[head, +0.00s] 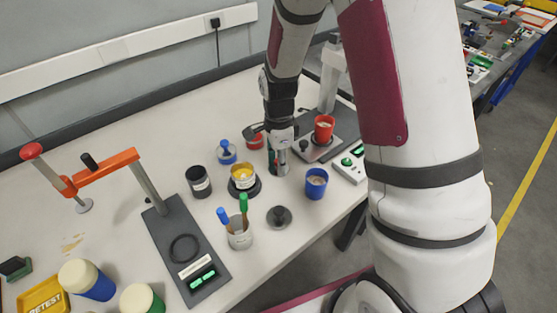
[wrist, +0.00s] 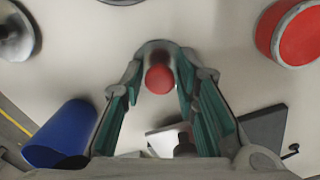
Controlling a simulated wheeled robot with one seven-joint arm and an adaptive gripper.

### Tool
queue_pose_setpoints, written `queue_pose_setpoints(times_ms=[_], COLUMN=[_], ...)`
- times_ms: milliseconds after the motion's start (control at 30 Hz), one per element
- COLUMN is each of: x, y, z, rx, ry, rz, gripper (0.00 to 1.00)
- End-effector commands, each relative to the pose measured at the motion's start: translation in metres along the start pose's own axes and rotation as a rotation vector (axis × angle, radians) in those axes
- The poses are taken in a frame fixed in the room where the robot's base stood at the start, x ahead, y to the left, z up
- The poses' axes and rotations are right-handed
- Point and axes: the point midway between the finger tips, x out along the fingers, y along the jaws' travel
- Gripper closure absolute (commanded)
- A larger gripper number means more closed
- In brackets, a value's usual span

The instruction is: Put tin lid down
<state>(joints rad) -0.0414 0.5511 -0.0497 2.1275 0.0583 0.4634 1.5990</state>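A dark grey round lid with a knob (head: 279,216) lies flat on the table near its front edge; it also shows at the upper left of the wrist view (wrist: 14,38). My gripper (head: 279,165) is low over the table, right of this tin and behind the lid. In the wrist view my gripper's fingers (wrist: 160,80) stand apart on both sides of a red round knob (wrist: 159,79), with small gaps visible. The knob's lower part is hidden.
A blue cup (head: 316,183) stands close right of my gripper, a red tin (head: 255,142) behind it. A red cup (head: 324,128) sits on a grey stand at the right. A tool cup (head: 240,236) stands left of the lid. Bare table lies around the lid.

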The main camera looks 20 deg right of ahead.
Motion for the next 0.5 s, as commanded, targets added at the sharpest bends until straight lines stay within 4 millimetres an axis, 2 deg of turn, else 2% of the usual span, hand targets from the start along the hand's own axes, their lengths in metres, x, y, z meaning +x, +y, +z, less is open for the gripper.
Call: queue_pose_setpoints(times_ms=[333,500], x=[-0.001,-0.018], y=[0.0,-0.001], z=[0.0,0.0], rx=[0.0,0.0], ry=[0.0,0.0], rz=[0.001,-0.003], gripper=[0.61,0.61])
